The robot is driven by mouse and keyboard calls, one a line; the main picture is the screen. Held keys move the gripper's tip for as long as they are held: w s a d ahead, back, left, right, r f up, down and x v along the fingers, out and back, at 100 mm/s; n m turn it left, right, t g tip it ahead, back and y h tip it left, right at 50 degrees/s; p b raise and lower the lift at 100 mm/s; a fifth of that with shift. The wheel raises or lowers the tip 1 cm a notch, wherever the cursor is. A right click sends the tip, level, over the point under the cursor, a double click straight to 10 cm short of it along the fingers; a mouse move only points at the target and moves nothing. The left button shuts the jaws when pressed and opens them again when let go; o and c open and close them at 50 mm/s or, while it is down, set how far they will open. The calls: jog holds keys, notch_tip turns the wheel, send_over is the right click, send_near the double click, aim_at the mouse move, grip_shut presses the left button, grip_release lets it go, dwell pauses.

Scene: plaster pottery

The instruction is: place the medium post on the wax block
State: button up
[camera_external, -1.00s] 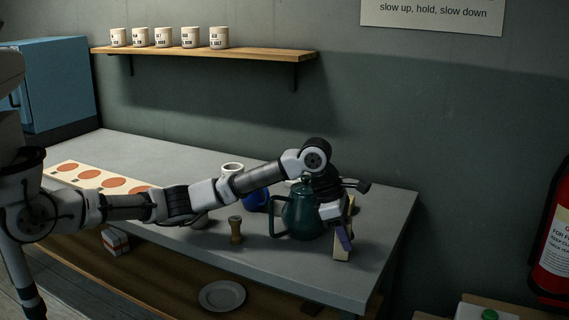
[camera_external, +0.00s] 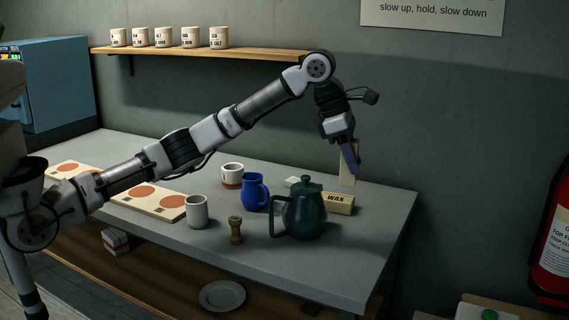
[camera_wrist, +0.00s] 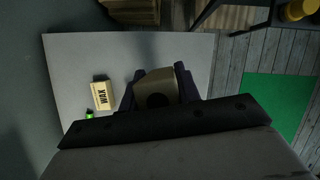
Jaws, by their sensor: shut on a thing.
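The medium post, a pale cream upright piece (camera_external: 346,179), is held between the purple-tipped fingers of my gripper (camera_external: 350,158), raised above the back right of the table. In the wrist view the post (camera_wrist: 155,86) shows end-on between the two fingers (camera_wrist: 160,82), with a dark round spot on it. The wax block (camera_external: 338,203), a yellowish block marked WAX, lies on the table behind and right of the green teapot, below the post. It also shows in the wrist view (camera_wrist: 103,96), left of the post and apart from it. The teapot partly hides its left end.
The dark green teapot (camera_external: 304,214) stands close in front of the wax block. The table's right end (camera_external: 385,225) is clear.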

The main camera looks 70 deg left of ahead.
jog(key=w+a+f+p, duration=0.2)
jog(key=w+a+p, duration=0.1)
jog(key=a, duration=0.3)
jog(key=w+a+f+p, duration=0.1)
jog(key=w+a+p, duration=0.15)
jog(key=a, duration=0.35)
jog(key=n+p, duration=0.2)
jog(key=p, duration=0.4)
send_over(329, 195)
notch_tip(329, 195, down, 8)
jog(key=shift+y, duration=0.3)
jog(key=shift+f+p, duration=0.35)
jog(key=shift+f, duration=1.7)
jog(key=shift+f, duration=0.15)
jog(key=o, duration=1.1)
